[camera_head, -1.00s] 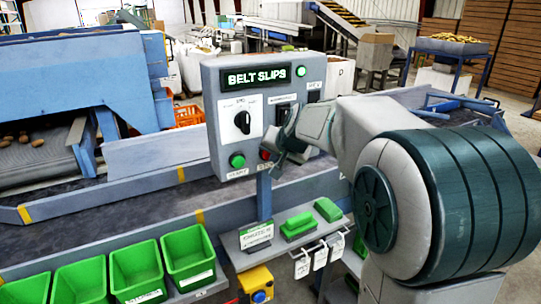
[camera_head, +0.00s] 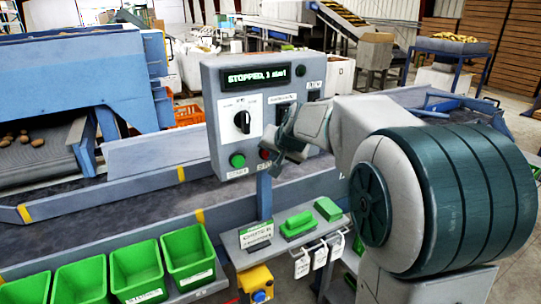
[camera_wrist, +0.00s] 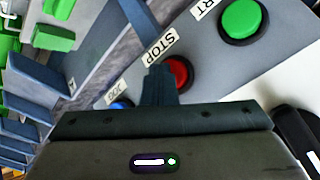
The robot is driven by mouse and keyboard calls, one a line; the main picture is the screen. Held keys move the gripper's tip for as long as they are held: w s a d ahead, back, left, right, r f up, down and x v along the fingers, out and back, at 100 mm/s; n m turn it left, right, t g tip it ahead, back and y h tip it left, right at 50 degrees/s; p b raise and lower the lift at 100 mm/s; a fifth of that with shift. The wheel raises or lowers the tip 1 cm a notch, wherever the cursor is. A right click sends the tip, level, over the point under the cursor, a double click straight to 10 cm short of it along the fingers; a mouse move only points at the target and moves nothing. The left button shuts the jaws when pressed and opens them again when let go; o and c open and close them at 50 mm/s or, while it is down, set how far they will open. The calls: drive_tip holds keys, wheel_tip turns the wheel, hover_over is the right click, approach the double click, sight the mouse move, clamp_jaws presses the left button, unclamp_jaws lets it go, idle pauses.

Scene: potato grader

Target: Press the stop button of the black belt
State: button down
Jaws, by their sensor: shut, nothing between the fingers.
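The grey control box (camera_head: 212,95) stands on a post in front of the dark belt (camera_head: 110,208). Its display (camera_head: 257,76) begins with "STOPPED". The red stop button (camera_head: 265,154) is low on the box, right of the green start button (camera_head: 237,160). In the wrist view the red button (camera_wrist: 178,73) is beside its STOP label, and the green button (camera_wrist: 243,19) is at upper right. My gripper (camera_head: 276,168) is shut and empty, right at the red button. In the wrist view its fingers (camera_wrist: 158,80) overlap the button's left edge; I cannot tell whether they touch it.
A blue button (camera_wrist: 120,105) is partly hidden beside my fingers. A black selector knob (camera_head: 242,122) is on the box face. Below are a shelf with green blocks (camera_head: 298,225), a yellow box with a blue button (camera_head: 257,281) and green bins (camera_head: 188,257).

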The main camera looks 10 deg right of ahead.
drive_tip(key=shift+s+d+b, duration=0.25)
drive_tip(key=shift+s+b, duration=0.2)
drive_tip(key=shift+s, duration=0.3)
drive_tip(key=s, duration=0.1)
drive_tip(key=s+d+b, duration=0.1)
drive_tip(key=s, duration=0.1)
drive_tip(key=s+b, duration=0.1)
drive_tip(key=shift+s+d, duration=0.3)
drive_tip(key=shift+s, duration=0.1)
drive_tip(key=s+f+n+g, duration=0.1)
drive_tip(key=s+f, duration=0.3)
drive_tip(key=s, duration=0.4)
drive_tip(key=s+f+n+g+h, duration=0.1)
drive_tip(key=s+f+n+g, duration=0.1)
drive_tip(key=s+f, duration=0.3)
drive_tip(key=s+f+n+g, duration=0.1)
drive_tip(key=s+f, duration=0.3)
drive_tip(key=s, duration=0.8)
drive_tip(key=shift+s+a+f+n+g+h, duration=0.2)
drive_tip(key=shift+a+f+n+g+h, duration=0.15)
drive_tip(key=shift+g, duration=0.55)
drive_tip(key=shift+a+r, duration=0.15)
